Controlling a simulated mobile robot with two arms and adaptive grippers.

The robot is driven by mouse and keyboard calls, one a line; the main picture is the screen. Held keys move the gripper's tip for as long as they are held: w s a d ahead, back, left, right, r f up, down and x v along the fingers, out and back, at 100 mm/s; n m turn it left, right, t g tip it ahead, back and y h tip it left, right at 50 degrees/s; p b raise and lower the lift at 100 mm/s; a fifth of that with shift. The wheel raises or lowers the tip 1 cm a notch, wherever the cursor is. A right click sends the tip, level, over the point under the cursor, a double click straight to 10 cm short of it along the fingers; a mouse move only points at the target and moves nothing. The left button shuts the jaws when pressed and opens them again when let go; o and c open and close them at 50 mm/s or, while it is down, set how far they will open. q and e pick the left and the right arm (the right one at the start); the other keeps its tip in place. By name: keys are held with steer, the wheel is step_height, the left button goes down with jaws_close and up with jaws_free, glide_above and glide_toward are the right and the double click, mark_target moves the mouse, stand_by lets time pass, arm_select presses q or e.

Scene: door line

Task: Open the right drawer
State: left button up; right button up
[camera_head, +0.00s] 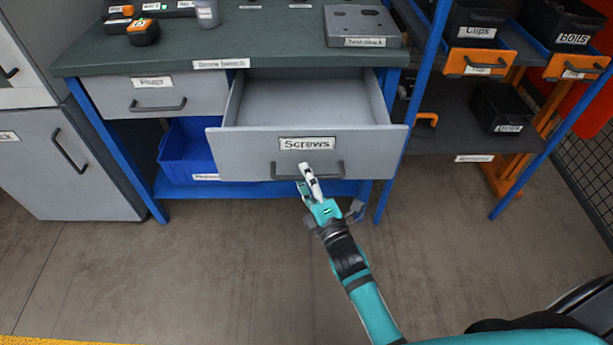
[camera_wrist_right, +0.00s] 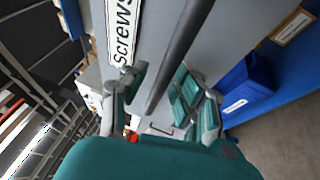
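The right drawer (camera_head: 250,150), labelled "Screws", is pulled well out from under the workbench, and its visible inside looks empty. Its dark bar handle (camera_head: 335,170) is on the front, below the label. My right gripper (camera_head: 308,178) is at the left part of this handle. In the right wrist view the handle (camera_wrist_right: 180,50) runs between the two spread fingers of my right gripper (camera_wrist_right: 158,95), with gaps beside the bar. Whether a finger touches the bar cannot be told. My left gripper is not in view.
The left drawer (camera_head: 205,97), labelled "Plugs", is shut. A blue bin (camera_head: 185,160) stands on the low shelf beneath. The bench top (camera_head: 270,50) holds a grey block (camera_head: 360,25) and small tools. A blue-framed rack with bins (camera_head: 480,60) stands right. The floor in front is clear.

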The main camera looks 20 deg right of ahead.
steer(key=shift+o, duration=0.2)
steer(key=shift+s+f, duration=0.1)
steer(key=shift+s, duration=0.05)
steer(key=v, duration=1.1)
steer(key=shift+s, duration=0.35)
steer(key=shift+f, duration=0.1)
